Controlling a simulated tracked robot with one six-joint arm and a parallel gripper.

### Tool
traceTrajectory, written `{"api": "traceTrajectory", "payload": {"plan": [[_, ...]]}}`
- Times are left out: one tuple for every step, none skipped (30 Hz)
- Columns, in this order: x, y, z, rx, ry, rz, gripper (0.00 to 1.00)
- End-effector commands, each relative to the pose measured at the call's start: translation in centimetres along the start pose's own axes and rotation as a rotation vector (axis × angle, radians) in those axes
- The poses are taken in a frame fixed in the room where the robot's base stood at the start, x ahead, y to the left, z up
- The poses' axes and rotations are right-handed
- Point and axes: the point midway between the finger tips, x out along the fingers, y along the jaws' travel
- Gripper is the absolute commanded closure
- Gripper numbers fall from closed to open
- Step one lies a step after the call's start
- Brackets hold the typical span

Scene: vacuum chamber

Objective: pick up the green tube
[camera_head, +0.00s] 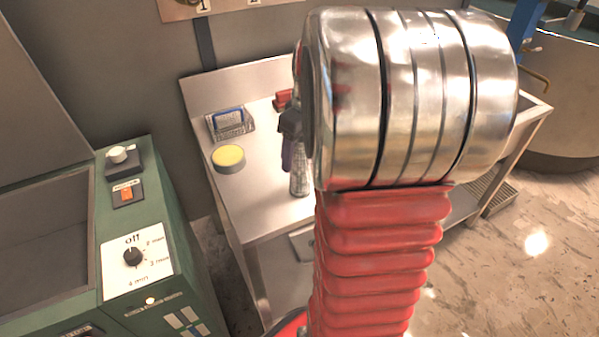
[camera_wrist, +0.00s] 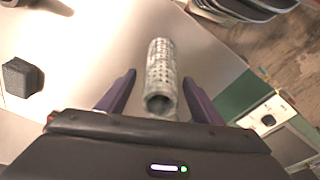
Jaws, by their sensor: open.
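The tube (camera_head: 299,180) is a pale grey-green, perforated cylinder on the metal worktop (camera_head: 262,205). In the head view it looks upright near the worktop's front, its upper part partly hidden by my gripper (camera_head: 288,155). In the wrist view the tube (camera_wrist: 161,68) lies between the two purple fingers of my gripper (camera_wrist: 159,78), its dark open end toward the palm. The fingers are apart, with a visible gap on each side of the tube. My wrist and red arm sleeve hide much of the worktop in the head view.
A yellow-topped round object (camera_head: 229,157) and a wire basket (camera_head: 232,124) with a blue item stand left of the tube. A red object (camera_head: 282,99) is farther back. A green control cabinet (camera_head: 185,262) stands left of the worktop. A dark block (camera_wrist: 22,77) shows in the wrist view.

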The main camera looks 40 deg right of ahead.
Motion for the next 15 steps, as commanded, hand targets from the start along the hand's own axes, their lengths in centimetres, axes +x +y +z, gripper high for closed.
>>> {"api": "traceTrajectory", "payload": {"plan": [[-0.01, 0.00, 0.00, 0.000, 0.000, 0.000, 0.40], [-0.01, 0.00, 0.00, 0.000, 0.000, 0.000, 0.42], [-0.01, 0.00, -0.01, 0.000, 0.000, 0.000, 0.45], [-0.01, 0.00, 0.00, 0.000, 0.000, 0.000, 0.47], [-0.01, 0.00, 0.00, 0.000, 0.000, 0.000, 0.49], [-0.01, 0.00, -0.01, 0.000, 0.000, 0.000, 0.52], [-0.01, 0.00, -0.01, 0.000, 0.000, 0.000, 0.54], [-0.01, 0.00, -0.01, 0.000, 0.000, 0.000, 0.56], [-0.01, 0.00, -0.01, 0.000, 0.000, 0.000, 0.59], [-0.01, 0.00, -0.01, 0.000, 0.000, 0.000, 0.61], [-0.01, 0.00, 0.00, 0.000, 0.000, 0.000, 0.63], [-0.01, -0.01, -0.01, 0.000, 0.000, 0.000, 0.66], [-0.01, 0.00, -0.01, 0.000, 0.000, 0.000, 0.68], [-0.01, 0.00, -0.01, 0.000, 0.000, 0.000, 0.70], [-0.01, 0.00, -0.01, 0.000, 0.000, 0.000, 0.73]]}}
